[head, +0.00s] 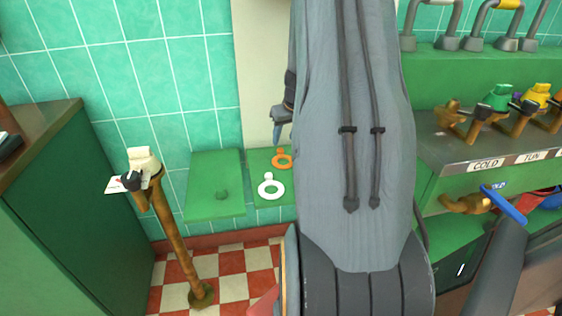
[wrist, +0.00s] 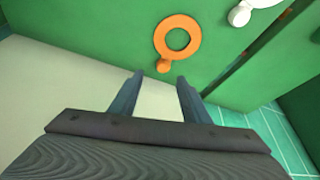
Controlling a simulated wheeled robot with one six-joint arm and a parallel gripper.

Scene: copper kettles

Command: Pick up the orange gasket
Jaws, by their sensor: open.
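The orange gasket is a flat ring with a small tab, lying on a green surface. In the head view the orange gasket (head: 282,161) is partly hidden behind my arm, on the green panel (head: 262,199). In the wrist view the orange gasket (wrist: 163,50) is at the upper middle, just beyond the fingertips. My gripper (wrist: 160,78) is open and empty, its two fingers pointing towards the ring but apart from it. In the head view my gripper (head: 279,132) shows only in part, above the ring.
A second green panel (head: 205,205) with a small knob is to the left. A brown post (head: 175,240) with a tap stands further left. Kettle fittings line the right counter.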

